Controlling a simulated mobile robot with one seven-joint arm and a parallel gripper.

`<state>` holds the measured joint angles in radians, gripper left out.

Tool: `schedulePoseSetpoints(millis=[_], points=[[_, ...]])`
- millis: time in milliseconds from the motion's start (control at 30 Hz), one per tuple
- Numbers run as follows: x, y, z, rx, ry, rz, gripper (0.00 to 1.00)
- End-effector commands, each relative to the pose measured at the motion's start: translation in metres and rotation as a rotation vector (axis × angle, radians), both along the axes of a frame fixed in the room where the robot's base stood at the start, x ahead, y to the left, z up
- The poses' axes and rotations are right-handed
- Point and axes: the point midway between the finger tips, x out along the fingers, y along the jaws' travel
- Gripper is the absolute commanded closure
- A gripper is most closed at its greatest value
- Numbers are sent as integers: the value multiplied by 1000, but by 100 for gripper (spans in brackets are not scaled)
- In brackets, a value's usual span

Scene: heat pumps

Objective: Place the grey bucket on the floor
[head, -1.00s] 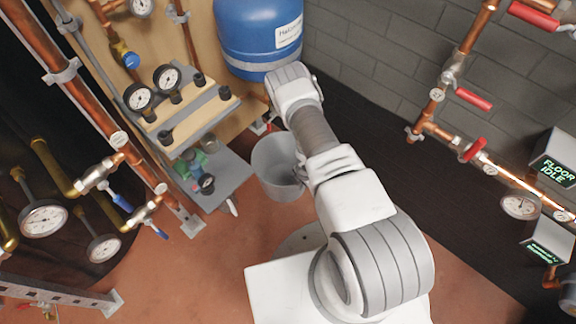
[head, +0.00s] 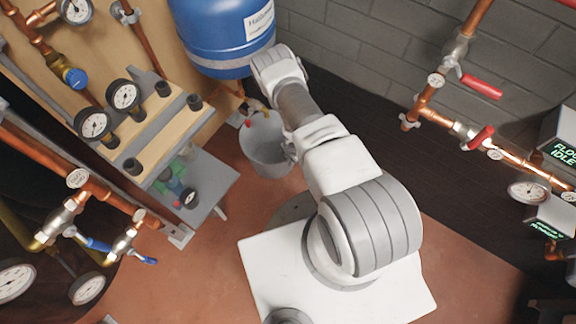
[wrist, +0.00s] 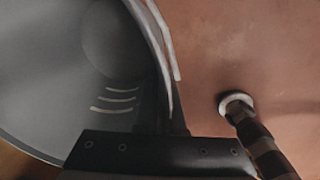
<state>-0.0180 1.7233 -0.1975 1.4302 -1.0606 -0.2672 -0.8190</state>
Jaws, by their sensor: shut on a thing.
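The grey bucket (head: 264,152) is near the middle of the head view, with its open top facing up. It fills the left of the wrist view (wrist: 45,75), where I look into it and see pale marks on its inner wall. My gripper (wrist: 165,110) is shut on the bucket's rim, one finger inside and one outside. In the head view my gripper (head: 289,150) is mostly hidden by my arm at the bucket's right side. The reddish-brown floor (head: 190,275) shows around the bucket; whether its base touches the floor is unclear.
A bench with gauges and a lower grey shelf (head: 208,185) stands just left of the bucket. A blue tank (head: 222,35) is behind it. Copper pipes with red-handled valves (head: 480,137) run at the right. A pipe foot (wrist: 236,104) stands on the floor beside the bucket.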

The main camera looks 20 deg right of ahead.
Motion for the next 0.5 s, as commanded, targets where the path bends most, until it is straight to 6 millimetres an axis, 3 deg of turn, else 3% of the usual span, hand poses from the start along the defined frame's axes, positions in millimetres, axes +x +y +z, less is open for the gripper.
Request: schedulePoseSetpoints(millis=[300, 500], points=[[0, 0, -38, 1, -2, -1, 100], [2, 0, -39, 0, -2, 0, 100]])
